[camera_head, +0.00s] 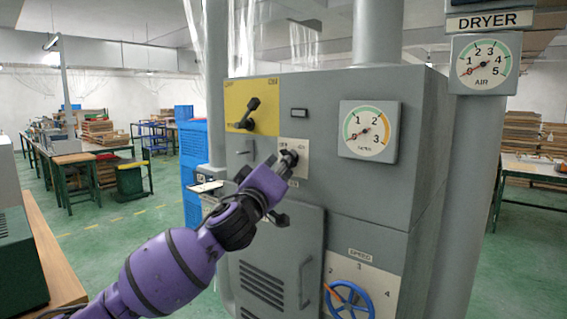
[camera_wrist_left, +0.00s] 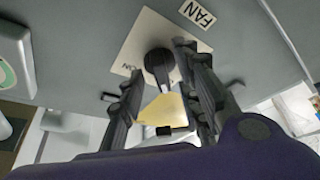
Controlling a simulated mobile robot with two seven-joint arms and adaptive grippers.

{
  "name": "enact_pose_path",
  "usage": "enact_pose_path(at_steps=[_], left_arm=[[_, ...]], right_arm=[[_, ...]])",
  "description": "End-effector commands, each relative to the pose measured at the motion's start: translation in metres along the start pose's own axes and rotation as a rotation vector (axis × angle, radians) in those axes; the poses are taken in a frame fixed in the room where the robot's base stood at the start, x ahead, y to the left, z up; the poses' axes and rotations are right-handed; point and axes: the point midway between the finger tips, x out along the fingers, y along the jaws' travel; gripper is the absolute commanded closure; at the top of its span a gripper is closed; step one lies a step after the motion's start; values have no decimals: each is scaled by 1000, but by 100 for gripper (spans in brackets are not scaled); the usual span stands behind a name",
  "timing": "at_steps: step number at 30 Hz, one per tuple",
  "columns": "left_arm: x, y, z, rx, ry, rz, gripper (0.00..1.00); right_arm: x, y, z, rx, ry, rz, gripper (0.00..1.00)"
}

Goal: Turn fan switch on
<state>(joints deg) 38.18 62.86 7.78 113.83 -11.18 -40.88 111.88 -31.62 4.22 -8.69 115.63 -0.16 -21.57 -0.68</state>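The fan switch (camera_head: 289,157) is a small black rotary knob on a white plate (camera_head: 300,172) on the front of the grey cabinet. In the left wrist view the knob (camera_wrist_left: 158,66) shows close up, with the plate's ON mark and the FAN label (camera_wrist_left: 197,13) upside down. My left gripper (camera_head: 283,163) is at the switch and partly covers the plate in the head view. Its two fingers (camera_wrist_left: 160,88) are apart, with the knob between or just beyond the tips; I cannot tell whether they touch it. The knob's exact setting is unclear. My right gripper is not in view.
A yellow panel (camera_head: 262,92) with a black lever (camera_head: 247,115) is up and left of the switch. A round gauge (camera_head: 370,131) is to the right. A door with a handle (camera_head: 304,283) and a blue speed wheel (camera_head: 349,301) are below.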

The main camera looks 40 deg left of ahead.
Motion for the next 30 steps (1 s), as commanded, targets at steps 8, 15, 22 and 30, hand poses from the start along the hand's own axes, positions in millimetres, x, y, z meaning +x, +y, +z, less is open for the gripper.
enact_pose_path(at_steps=[8, 15, 22, 30], left_arm=[[3, 0, 0, 1, 0, 0, 69], [2, 0, 0, 1, 0, -1, 98], [2, 0, 0, 2, 0, 0, 100], [2, -2, 0, 61, 1, 24, 100]], right_arm=[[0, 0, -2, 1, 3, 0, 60], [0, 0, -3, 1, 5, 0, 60], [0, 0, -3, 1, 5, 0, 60], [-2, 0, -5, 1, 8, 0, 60]])
